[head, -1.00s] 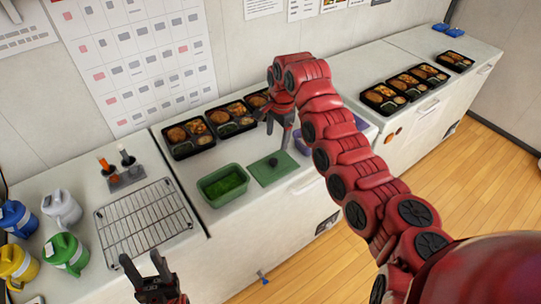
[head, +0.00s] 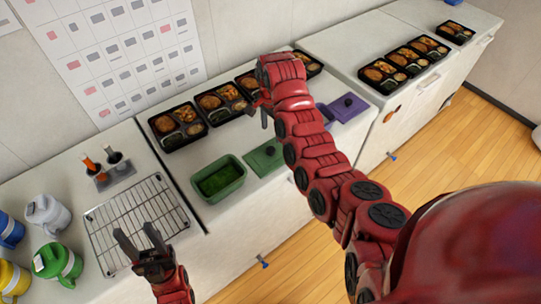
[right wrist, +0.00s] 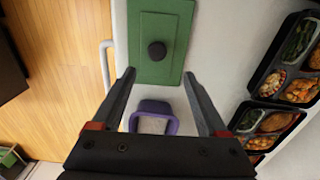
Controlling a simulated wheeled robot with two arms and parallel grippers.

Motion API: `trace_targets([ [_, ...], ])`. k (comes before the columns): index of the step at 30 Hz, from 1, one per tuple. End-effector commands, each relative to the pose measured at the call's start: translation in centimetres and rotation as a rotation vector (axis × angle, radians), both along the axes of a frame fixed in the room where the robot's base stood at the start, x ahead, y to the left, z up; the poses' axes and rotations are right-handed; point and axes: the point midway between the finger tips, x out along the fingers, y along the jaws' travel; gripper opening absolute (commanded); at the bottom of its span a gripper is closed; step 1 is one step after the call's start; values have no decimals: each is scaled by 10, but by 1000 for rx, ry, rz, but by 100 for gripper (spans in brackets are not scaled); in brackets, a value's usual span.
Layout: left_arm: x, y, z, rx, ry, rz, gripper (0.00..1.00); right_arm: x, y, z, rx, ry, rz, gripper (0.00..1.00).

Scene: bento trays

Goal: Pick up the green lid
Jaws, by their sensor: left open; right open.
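The green lid (head: 257,163) lies flat on the white counter, with a black knob on top. It is just right of the open green container (head: 205,190). My right gripper (head: 266,118) is open and empty above and behind the lid. In the right wrist view, the green lid (right wrist: 160,25) and its knob lie beyond the open fingertips (right wrist: 159,75), apart from them. My right arm hides part of the counter beside the lid. My left gripper (head: 136,232) is open and empty over the wire rack.
A purple lid (head: 350,108) lies right of my right arm. A purple container (right wrist: 152,105) shows between the right fingers. Filled bento trays (head: 180,126) line the wall side.

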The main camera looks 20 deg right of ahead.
Motion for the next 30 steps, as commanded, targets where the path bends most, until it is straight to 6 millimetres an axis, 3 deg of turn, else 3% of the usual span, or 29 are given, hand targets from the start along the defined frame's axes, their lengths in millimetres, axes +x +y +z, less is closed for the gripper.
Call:
trace_targets([
  [3,0,0,-5,0,0,0,50,0,1,-19,0,1,3,76],
  [8,0,0,-5,0,0,0,50,-1,0,-30,0,1,2,76],
  [15,0,0,31,0,0,0,50,-10,6,-52,2,6,1,76],
  [21,0,0,33,0,0,0,50,-8,6,-75,-1,2,4,76],
  [30,0,0,33,0,0,0,50,-8,6,-81,0,-2,2,76],
])
